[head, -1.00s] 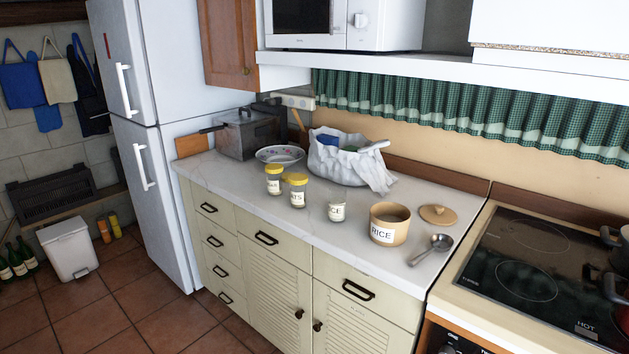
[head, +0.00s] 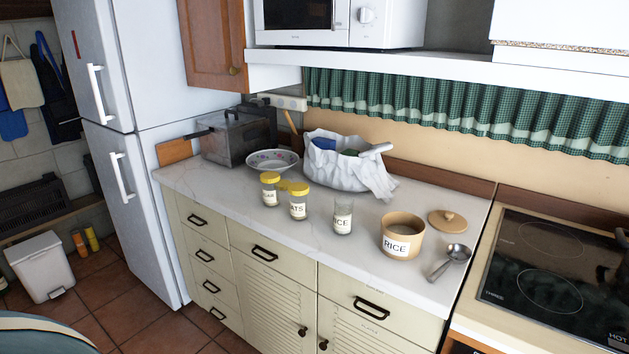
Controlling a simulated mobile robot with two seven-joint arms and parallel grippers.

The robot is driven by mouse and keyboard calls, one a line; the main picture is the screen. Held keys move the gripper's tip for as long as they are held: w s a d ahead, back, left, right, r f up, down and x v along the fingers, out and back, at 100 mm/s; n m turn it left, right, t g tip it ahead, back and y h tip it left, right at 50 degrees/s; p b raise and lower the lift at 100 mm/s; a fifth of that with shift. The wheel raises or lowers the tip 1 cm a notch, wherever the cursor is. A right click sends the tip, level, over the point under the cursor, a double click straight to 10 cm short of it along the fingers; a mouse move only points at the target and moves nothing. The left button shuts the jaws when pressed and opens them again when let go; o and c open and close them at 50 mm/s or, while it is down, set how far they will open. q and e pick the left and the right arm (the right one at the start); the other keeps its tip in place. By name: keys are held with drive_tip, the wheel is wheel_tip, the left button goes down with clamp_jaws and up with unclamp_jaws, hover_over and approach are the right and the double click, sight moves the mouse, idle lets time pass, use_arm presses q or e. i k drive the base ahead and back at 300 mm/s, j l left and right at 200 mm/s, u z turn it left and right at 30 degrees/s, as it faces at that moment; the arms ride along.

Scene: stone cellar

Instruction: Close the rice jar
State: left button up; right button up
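A small clear glass jar (head: 343,218) with a label reading "ICE", its first letter out of sight, stands open on the counter. To its right is a wider tan canister (head: 402,240) labelled RICE, also open at the top. A round tan lid with a knob (head: 447,220) lies on the counter behind and right of the canister. A yellow lid (head: 283,185) seems to lie behind two yellow-capped jars, partly hidden by them. Neither of my grippers is in view.
The yellow-capped jars (head: 269,190) stand left of the glass jar. A metal scoop (head: 453,259) lies by the canister. A white bag (head: 345,165), bowl (head: 272,161) and metal box stand behind. The hob (head: 550,265) is right. A rounded blue edge (head: 40,335) shows lower left.

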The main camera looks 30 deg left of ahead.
sight(343, 214)
drive_tip(key=j+z, duration=0.45)
drive_tip(key=j, duration=0.6)
drive_tip(key=j+z, duration=0.2)
drive_tip(key=j, duration=1.4)
drive_tip(key=k+j, duration=0.1)
drive_tip(key=j, duration=0.5)
drive_tip(key=k+j, duration=0.1)
drive_tip(key=j, duration=0.45)
